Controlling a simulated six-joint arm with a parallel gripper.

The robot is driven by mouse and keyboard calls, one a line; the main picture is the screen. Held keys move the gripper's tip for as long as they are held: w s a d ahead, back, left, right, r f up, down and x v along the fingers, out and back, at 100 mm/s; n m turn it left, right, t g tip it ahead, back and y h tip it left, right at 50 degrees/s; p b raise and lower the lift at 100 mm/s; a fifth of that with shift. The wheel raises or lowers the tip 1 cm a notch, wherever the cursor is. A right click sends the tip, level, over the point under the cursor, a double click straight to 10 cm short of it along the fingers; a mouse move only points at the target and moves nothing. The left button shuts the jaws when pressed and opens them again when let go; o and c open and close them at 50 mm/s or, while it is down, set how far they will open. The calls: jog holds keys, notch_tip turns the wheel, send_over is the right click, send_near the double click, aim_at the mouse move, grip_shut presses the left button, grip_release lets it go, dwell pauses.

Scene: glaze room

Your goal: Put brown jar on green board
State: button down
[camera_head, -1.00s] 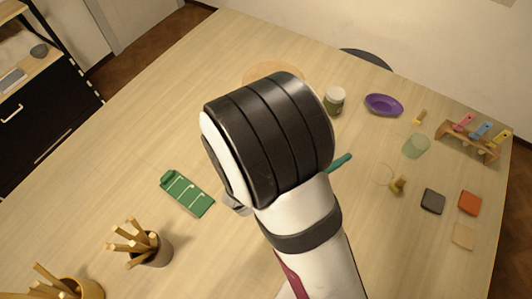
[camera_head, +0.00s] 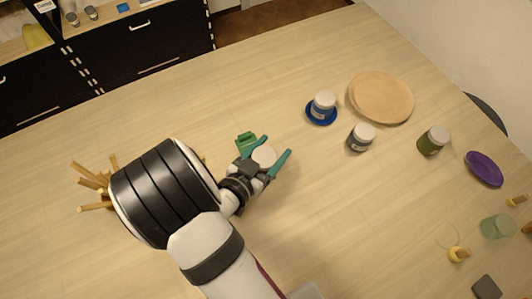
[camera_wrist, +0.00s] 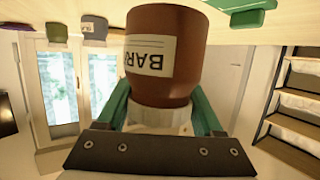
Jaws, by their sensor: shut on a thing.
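My gripper (camera_head: 276,150) is shut on the brown jar (camera_wrist: 190,75), with its green fingers on either side of the white lid. In the wrist view the jar appears upside down, with a partly visible label reading "BAR". In the head view only its white lid (camera_head: 264,156) shows between the fingers. The green board (camera_head: 245,141) lies just beyond and left of the gripper, mostly hidden by it. A green piece, likely the board, shows in the wrist view (camera_wrist: 250,17) beside the jar's base. I cannot tell whether the jar touches anything below.
A white-lidded jar stands on a blue saucer (camera_head: 310,117). A grey jar (camera_head: 360,140), a round wooden board (camera_head: 382,98), a green jar (camera_head: 431,143) and a purple dish (camera_head: 484,168) are to the right.

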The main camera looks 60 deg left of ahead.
notch_tip(320, 180, down, 3)
jog(key=shift+f, duration=0.2)
jog(key=shift+f, duration=0.15)
jog(key=shift+c, duration=0.2)
grip_release()
jog(key=shift+s+d+r, duration=0.1)
jog(key=shift+s+r, duration=0.05)
jog(key=shift+r, duration=0.05)
jog(key=v, duration=0.5)
